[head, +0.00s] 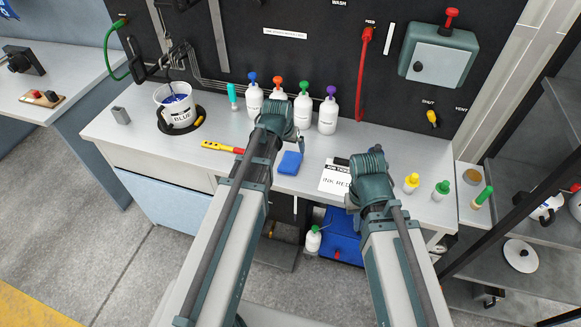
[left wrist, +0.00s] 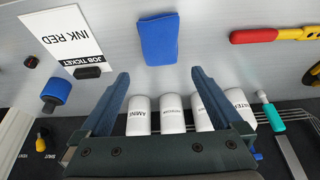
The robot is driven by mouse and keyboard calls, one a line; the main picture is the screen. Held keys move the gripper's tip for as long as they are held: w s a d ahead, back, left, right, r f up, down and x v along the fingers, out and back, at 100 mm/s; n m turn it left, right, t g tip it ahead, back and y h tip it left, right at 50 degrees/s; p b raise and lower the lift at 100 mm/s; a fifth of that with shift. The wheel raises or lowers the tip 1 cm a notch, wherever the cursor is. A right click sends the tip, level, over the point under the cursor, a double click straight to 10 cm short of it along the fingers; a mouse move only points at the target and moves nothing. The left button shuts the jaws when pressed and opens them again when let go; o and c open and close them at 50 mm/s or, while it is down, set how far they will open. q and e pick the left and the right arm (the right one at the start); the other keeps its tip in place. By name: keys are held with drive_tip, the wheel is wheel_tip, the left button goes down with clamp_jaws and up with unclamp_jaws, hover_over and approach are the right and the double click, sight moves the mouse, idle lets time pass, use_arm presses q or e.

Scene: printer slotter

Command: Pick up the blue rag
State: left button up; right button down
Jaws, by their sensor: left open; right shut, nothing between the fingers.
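The blue rag (head: 290,162) lies folded on the grey bench top, just right of my left arm's end. In the left wrist view the blue rag (left wrist: 159,40) is at the top middle, beyond the fingertips. My left gripper (left wrist: 160,74) is open, with its two fingers spread and nothing between them. In the head view my left gripper (head: 300,142) is mostly hidden by its own wrist, above the bench behind the rag. My right gripper (head: 377,150) is shut and empty, over the bench right of the job ticket; its wrist hides most of it.
Several white bottles (head: 328,114) stand behind the rag. A red-and-yellow tool (head: 221,147) lies left of it. The job ticket (head: 334,178) lies to its right. A white bucket (head: 176,108) stands at the left. Small yellow (head: 411,183) and green (head: 441,190) capped bottles stand at the right.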

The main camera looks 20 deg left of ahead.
use_arm(q)
drive_tip(key=b, duration=0.3)
hover_over(291, 159)
drive_tip(key=s, duration=0.2)
wheel_tip(291, 159, down, 5)
drive_tip(key=shift+w+r, duration=0.15)
drive_tip(key=shift+r, duration=0.05)
drive_tip(key=shift+b, duration=0.3)
drive_tip(key=b+x, duration=0.4)
drive_tip(key=x, duration=0.1)
drive_tip(key=shift+s+a+f+b, duration=0.1)
drive_tip(key=shift+s+f+b, duration=0.05)
drive_tip(key=shift+s+b, duration=0.15)
drive_tip(key=shift+f+b, duration=0.2)
drive_tip(key=shift+b, duration=0.1)
drive_tip(key=c, duration=1.3)
drive_tip(key=shift+o, duration=0.2)
drive_tip(key=shift+r, duration=0.1)
